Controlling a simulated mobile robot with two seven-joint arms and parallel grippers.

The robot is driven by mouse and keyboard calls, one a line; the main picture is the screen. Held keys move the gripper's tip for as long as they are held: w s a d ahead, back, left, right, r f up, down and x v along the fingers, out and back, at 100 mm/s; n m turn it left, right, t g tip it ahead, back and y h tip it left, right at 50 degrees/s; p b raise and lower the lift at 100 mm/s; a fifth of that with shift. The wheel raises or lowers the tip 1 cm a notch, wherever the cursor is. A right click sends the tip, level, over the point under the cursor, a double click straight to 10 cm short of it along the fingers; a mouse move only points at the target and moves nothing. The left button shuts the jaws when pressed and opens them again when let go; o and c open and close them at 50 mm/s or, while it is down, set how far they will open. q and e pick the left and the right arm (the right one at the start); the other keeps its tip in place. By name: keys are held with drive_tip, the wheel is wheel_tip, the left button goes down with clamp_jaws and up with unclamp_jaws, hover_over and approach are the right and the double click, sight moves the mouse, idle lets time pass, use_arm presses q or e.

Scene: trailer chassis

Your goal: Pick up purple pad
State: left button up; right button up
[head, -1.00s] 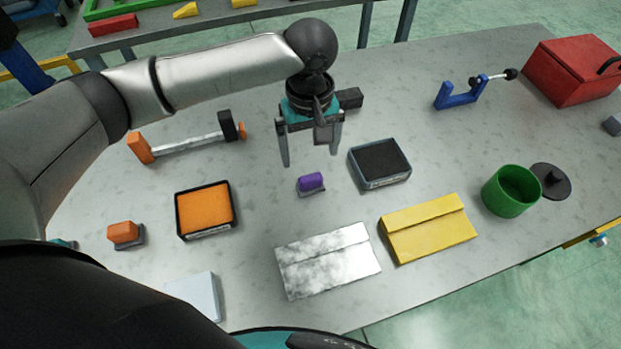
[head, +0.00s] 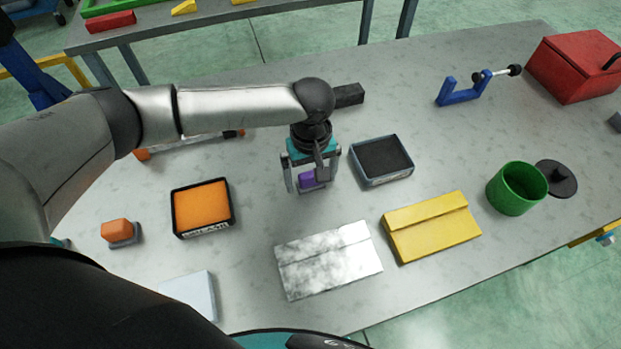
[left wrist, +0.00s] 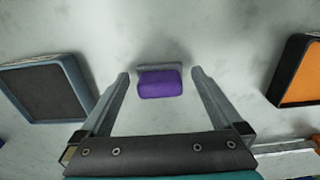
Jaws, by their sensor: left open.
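The purple pad (head: 309,179) is a small rounded block on a thin grey base, on the grey table. In the head view my left gripper (head: 312,186) is over it, with its fingers pointing down and partly hiding it. In the left wrist view the purple pad (left wrist: 160,83) lies between the two open fingers of my left gripper (left wrist: 159,74), near their tips. Gaps show on both sides, so the fingers do not touch it. My right gripper is not in view.
A dark pad tray (head: 382,181) stands right of the gripper and an orange pad tray (head: 176,209) left of it. A silver folder-like piece (head: 328,260) and a yellow one (head: 431,227) lie in front. A black block (head: 348,95) lies behind. The green cup (head: 517,188) is farther right.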

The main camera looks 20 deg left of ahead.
sight(311, 175)
use_arm(q)
drive_tip(key=shift+c, duration=0.2)
clamp_jaws()
idle(0.5)
drive_tip(key=shift+r, duration=0.1)
wheel_tip(311, 175, up, 20)
drive_tip(key=p, duration=0.3)
drive_tip(key=c, duration=0.6)
unclamp_jaws()
drive_tip(key=c, duration=0.8)
